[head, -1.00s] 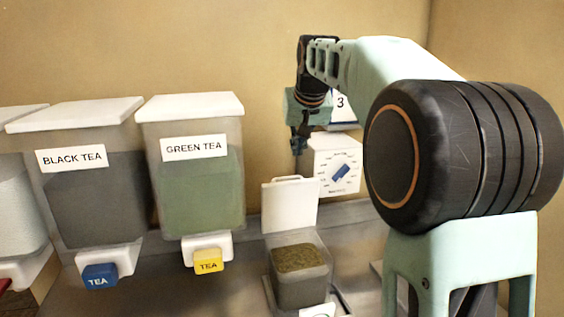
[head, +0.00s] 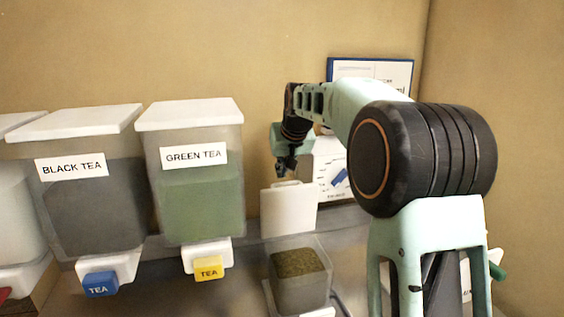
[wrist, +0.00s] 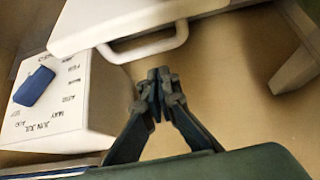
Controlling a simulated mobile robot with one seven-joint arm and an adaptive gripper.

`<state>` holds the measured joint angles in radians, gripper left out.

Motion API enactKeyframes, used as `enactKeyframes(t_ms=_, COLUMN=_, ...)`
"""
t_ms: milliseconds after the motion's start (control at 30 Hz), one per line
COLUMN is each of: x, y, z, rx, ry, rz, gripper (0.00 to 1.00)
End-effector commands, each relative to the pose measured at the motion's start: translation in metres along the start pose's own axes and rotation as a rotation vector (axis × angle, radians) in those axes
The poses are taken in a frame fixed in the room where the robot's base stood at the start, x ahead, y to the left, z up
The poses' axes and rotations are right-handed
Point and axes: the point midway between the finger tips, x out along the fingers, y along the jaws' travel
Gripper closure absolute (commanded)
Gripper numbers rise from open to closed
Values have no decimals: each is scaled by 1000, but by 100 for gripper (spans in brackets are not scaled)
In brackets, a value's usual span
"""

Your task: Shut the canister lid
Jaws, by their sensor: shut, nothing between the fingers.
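The clear canister (head: 300,285) holds dried green-brown leaves and stands on the counter, its white lid (head: 288,209) raised upright at the back. My gripper (head: 286,172) is behind and just above the lid's top edge in the head view. In the wrist view, my gripper (wrist: 158,76) has its fingertips together and empty, just below the white lid (wrist: 150,18) and its loop handle (wrist: 146,47). A small gap shows between fingertips and handle. The lid's hinge is not visible in the wrist view.
Black tea (head: 95,210) and green tea (head: 200,205) dispensers stand left of the canister. A white dial box (head: 330,165) with a blue knob is behind, right of my gripper. A framed sheet (head: 385,72) is on the wall.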

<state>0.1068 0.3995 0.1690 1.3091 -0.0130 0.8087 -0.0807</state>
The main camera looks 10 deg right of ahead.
Motion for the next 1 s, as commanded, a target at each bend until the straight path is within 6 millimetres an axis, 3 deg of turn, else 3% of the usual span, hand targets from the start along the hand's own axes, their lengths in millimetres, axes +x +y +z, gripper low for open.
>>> enactKeyframes(t_ms=300, x=-6, y=0, z=18, rx=0, ry=-1, rz=0, gripper=100)
enactKeyframes(t_ms=1000, x=-4, y=0, z=18, rx=0, ry=41, rz=-1, gripper=100)
